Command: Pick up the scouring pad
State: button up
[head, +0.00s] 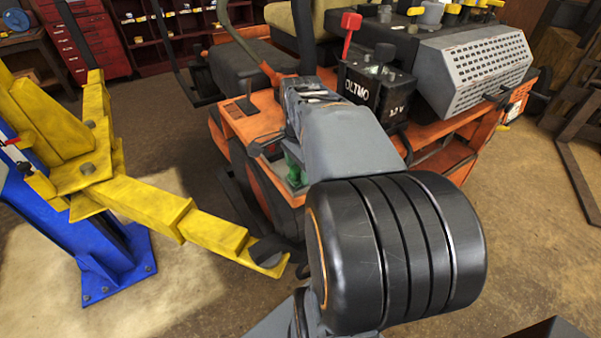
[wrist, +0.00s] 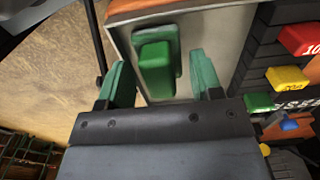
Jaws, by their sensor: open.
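A green block-shaped piece (wrist: 155,70), which looks like the scouring pad, lies on a grey tray-like surface (wrist: 132,37) in the wrist view. A darker green piece shows behind and beside it; I cannot tell whether it is part of the same pad. My gripper (wrist: 162,76) is open, with one green finger on each side of the block and a gap to both. In the head view my arm reaches over the orange mower (head: 235,122), and green shows below the wrist. The pad cannot be told apart there.
A black battery (head: 375,95) and a perforated grey cover (head: 475,60) stand close right of my arm. A yellow lift arm (head: 150,205) on a blue post is at the left. Red, yellow, green and blue tabs (wrist: 288,78) line the wrist view's right side.

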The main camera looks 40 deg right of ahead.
jog(key=shift+c, duration=0.2)
jog(key=c, duration=1)
jog(key=shift+o, duration=0.2)
jog(key=shift+r, duration=0.1)
jog(key=shift+r, duration=0.2)
jog(key=r, duration=0.3)
jog(key=shift+s+d+r, duration=0.1)
jog(key=shift+s+d, duration=0.15)
jog(key=s+d+r, duration=0.7)
jog(key=s+r, duration=0.2)
jog(key=s, duration=0.2)
jog(key=shift+d+b, duration=0.35)
jog(key=shift+b, duration=0.05)
